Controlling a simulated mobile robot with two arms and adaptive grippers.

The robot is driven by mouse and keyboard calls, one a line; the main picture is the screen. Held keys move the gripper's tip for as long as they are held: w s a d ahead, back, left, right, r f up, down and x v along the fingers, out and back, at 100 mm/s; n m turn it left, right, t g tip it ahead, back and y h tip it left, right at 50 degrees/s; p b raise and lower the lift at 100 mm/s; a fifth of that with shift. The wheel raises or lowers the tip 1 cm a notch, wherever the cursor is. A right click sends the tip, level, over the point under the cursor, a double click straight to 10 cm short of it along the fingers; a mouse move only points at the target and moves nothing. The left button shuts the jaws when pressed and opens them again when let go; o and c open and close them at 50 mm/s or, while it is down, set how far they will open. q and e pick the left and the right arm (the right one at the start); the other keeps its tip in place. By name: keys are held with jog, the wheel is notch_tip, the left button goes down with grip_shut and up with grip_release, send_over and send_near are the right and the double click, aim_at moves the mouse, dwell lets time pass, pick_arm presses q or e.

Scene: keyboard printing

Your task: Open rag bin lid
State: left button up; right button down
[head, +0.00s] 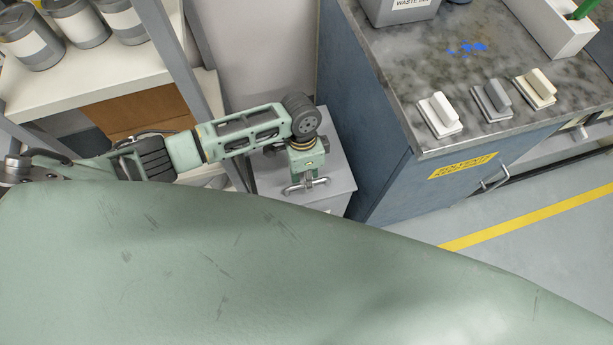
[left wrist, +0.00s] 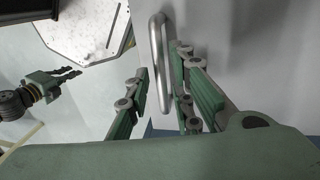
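The rag bin (head: 338,163) is a grey box with a flat lid, standing between the shelf and the blue cabinet. The lid looks shut. A silver bar handle (head: 305,186) sits on its near part. My left gripper (head: 308,175) is over the lid at the handle. In the left wrist view the handle (left wrist: 158,65) runs between the two fingers of my left gripper (left wrist: 160,85). The fingers are apart, with a gap on the left finger's side; the right finger is close to the bar. My right gripper (left wrist: 68,75) shows small at the left of the wrist view; its finger gap is unclear.
The blue cabinet (head: 375,130) with a marbled top (head: 440,60) stands right beside the bin. A shelf (head: 95,75) with several cans stands on the left, its grey post (head: 180,60) near my left arm. Open floor with a yellow line (head: 530,215) lies at right.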

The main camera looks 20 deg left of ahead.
pick_arm(q)
grip_shut()
pick_arm(e)
jog(key=shift+s+d, duration=0.25)
jog(key=shift+s, duration=0.25)
jog(key=shift+d, duration=0.1)
pick_arm(q)
jog(key=shift+r, duration=0.15)
